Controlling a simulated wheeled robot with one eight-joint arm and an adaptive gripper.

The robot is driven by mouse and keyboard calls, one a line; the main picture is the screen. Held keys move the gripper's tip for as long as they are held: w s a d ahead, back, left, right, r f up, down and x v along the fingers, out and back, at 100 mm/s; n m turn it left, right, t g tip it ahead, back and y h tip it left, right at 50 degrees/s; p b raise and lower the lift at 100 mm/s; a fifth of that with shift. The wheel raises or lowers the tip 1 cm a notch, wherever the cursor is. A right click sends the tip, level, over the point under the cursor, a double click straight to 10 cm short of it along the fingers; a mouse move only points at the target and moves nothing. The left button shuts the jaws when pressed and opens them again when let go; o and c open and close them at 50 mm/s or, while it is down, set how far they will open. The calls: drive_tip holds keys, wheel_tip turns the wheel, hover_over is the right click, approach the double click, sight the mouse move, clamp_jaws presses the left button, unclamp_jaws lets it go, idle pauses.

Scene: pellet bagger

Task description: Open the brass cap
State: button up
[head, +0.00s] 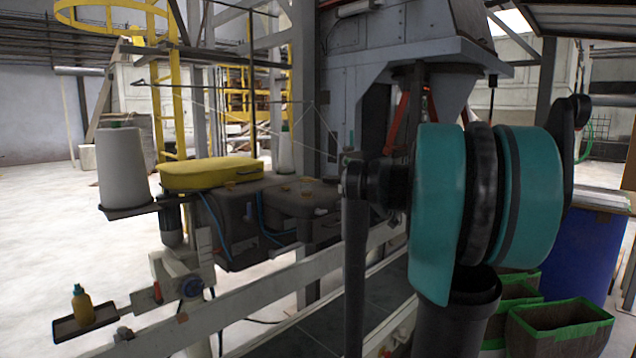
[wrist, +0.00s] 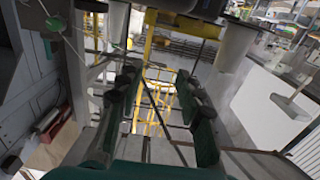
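Small brass-coloured pieces (head: 283,189) sit on top of the dark machine head (head: 262,225) in the head view. They are too small to tell which is the brass cap or whether it is open. In the wrist view, the two fingers of my gripper (wrist: 160,88) stand apart with nothing between them. Floor and yellow framework show through the gap. My teal arm fills the right of the head view, and I cannot make out the gripper there. No brass cap can be made out in the wrist view.
A yellow cover (head: 210,173) lies on the machine, beside a white thread cone (head: 122,170). A small yellow bottle (head: 82,305) stands on a tray at lower left. A pale rail (head: 250,300) crosses in front. Green-edged bags (head: 560,325) and a blue drum (head: 590,255) are at right.

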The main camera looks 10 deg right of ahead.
sight(316, 180)
drive_tip(key=x, duration=1.5)
drive_tip(key=shift+f, duration=0.1)
clamp_jaws()
